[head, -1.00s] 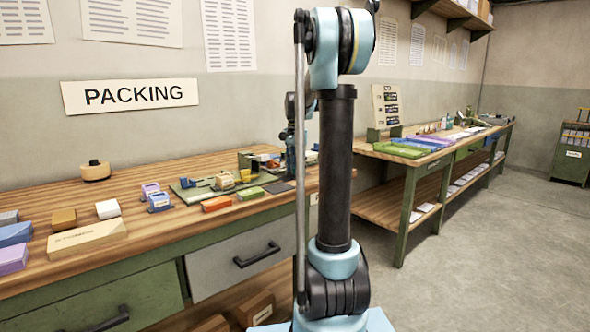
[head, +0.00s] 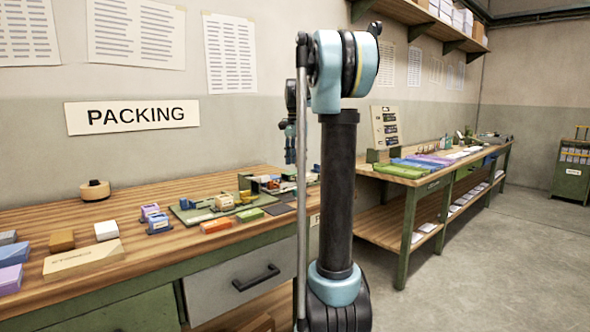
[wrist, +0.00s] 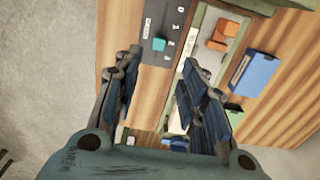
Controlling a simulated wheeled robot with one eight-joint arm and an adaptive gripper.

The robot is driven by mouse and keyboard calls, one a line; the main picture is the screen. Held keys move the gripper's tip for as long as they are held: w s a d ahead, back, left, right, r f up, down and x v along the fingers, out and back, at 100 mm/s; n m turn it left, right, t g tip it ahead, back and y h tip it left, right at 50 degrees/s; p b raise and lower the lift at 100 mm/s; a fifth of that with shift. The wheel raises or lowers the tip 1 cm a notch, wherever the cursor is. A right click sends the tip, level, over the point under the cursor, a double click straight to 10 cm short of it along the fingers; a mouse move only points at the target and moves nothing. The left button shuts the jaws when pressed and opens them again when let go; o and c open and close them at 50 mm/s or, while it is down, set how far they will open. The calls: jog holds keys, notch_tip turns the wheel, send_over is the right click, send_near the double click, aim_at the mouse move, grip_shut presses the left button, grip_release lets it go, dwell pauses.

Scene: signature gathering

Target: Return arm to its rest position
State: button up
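My gripper (wrist: 160,62) points down over the packing bench in the wrist view. Its two dark blue fingers are spread apart, with nothing held between them. In the head view my gripper (head: 290,150) shows just left of my upright arm link, above the bench's right end and clear of its top. My arm stands folded upright in the middle of the head view and hides part of the bench and wall behind it.
The wooden packing bench (head: 150,262) holds several small boxes, a green board (head: 188,214) and an orange block (head: 216,226). A second bench (head: 400,181) stands at right. Floor (head: 500,275) at right is clear.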

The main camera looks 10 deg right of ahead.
jog(key=shift+r, duration=0.1)
jog(key=s+a+f+n, duration=0.1)
jog(key=s+f+n, duration=0.3)
jog(key=s+f, duration=0.5)
jog(key=s+f+n+t, duration=0.1)
jog(key=s+f+n, duration=0.3)
jog(key=s+f, duration=0.5)
jog(key=s+a+f+n+t, duration=0.1)
jog(key=s+f+n, duration=0.3)
jog(key=s+f, duration=0.5)
jog(key=s, duration=1.1)
jog(key=shift+s+a+f, duration=0.2)
jog(key=shift+a+f, duration=0.05)
jog(key=shift+a, duration=0.05)
jog(key=shift+c, duration=0.6)
jog(key=shift+a, duration=0.1)
